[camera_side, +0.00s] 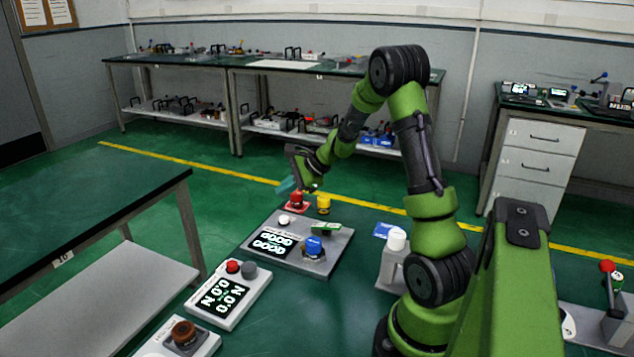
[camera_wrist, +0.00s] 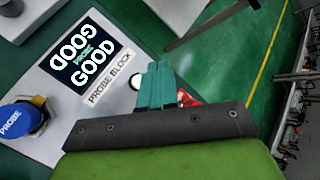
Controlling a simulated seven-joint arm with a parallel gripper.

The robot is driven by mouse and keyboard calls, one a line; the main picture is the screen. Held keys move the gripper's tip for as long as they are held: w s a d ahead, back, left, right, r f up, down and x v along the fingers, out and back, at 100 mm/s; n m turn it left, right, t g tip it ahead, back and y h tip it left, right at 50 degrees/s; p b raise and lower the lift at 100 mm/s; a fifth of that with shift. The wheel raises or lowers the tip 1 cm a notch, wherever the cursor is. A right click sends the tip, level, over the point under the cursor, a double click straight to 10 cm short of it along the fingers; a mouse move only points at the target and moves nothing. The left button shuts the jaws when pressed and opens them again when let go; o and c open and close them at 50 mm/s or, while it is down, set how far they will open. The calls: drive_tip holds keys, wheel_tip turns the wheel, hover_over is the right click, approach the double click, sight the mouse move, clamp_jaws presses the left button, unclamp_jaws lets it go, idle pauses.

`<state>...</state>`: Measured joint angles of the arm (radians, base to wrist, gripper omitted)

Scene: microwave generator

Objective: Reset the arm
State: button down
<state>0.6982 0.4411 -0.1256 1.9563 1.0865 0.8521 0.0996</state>
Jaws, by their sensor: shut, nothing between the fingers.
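My green arm bends over the bench, and my gripper (camera_side: 287,186) hangs above the table near a red button (camera_side: 297,201). Its teal fingers are together with nothing between them; they also show in the wrist view (camera_wrist: 158,85). A grey probe block (camera_side: 335,255) lies below and in front of the gripper. Its display (camera_wrist: 80,55) reads GOOD in the wrist view. A blue knob (camera_side: 313,246) sits on the block; it is marked PROBE in the wrist view (camera_wrist: 18,120). The red button's base is partly hidden behind the fingers in the wrist view.
A yellow button (camera_side: 323,204) stands beside the red one. A white panel (camera_side: 227,297) with a display and a brown-knobbed box (camera_side: 184,336) lie at the front left. A white-topped device (camera_side: 396,240) stands close to my arm. A red-knobbed lever (camera_side: 607,267) is at the right.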

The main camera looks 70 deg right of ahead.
idle(0.4)
drive_tip(key=s+a+r+n, duration=0.4)
drive_tip(key=a+n, duration=0.3)
drive_tip(key=a, duration=0.2)
drive_tip(key=s+a+r+n+g, duration=0.1)
drive_tip(key=s+a+r+n, duration=0.4)
drive_tip(key=a, duration=0.5)
drive_tip(key=s+a+r+n, duration=0.4)
drive_tip(key=s+a+n, duration=0.4)
drive_tip(key=a, duration=0.1)
drive_tip(key=shift+s+a+r+n+g, duration=0.15)
drive_tip(key=shift+s+r+n+g, duration=0.1)
drive_tip(key=shift+r+n+g, duration=0.15)
